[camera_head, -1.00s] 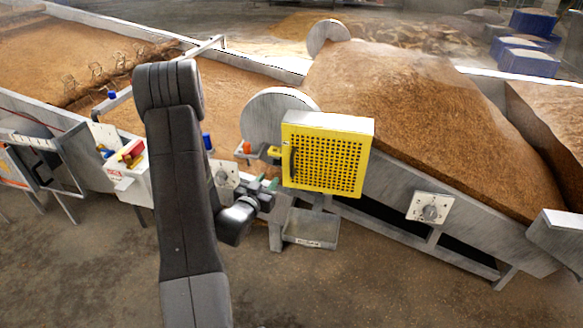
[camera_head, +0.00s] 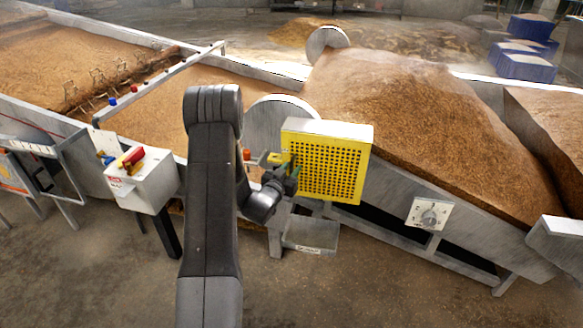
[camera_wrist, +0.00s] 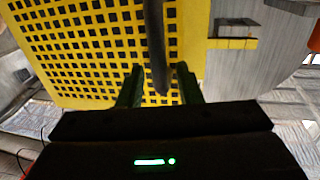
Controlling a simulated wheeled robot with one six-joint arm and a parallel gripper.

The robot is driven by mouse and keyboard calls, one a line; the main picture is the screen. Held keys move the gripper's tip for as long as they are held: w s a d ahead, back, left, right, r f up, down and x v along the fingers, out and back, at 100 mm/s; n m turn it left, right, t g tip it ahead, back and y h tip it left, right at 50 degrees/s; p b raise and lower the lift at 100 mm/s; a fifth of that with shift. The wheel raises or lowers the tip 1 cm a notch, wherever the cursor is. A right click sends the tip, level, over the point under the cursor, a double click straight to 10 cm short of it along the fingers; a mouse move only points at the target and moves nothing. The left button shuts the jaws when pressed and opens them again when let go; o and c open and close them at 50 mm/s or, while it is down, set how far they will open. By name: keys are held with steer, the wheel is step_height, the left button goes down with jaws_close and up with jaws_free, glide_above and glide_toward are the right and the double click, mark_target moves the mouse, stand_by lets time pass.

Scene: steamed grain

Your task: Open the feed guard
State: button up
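The feed guard (camera_head: 340,168) is a yellow perforated panel on a grey box, mounted in front of a round metal disc. In the wrist view the guard's yellow mesh (camera_wrist: 85,45) fills the upper left. A dark bar handle (camera_wrist: 154,40) runs down its face near the edge. My gripper (camera_wrist: 160,85) is open, with one green finger on each side of the handle's lower end. I cannot tell whether either finger touches it. In the head view my gripper (camera_head: 287,178) is at the guard's left edge, and the handle is hidden behind it.
A white control box (camera_head: 143,180) with a red-and-yellow switch stands to the left. A dial plate (camera_head: 429,214) is on the metal frame to the right. A grey tray (camera_head: 311,233) hangs below the guard. Grain beds lie behind; the floor in front is clear.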

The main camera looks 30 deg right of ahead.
steer(key=shift+w+d, duration=0.25)
steer(key=shift+d, duration=0.15)
jaws_close()
steer(key=shift+s, duration=0.1)
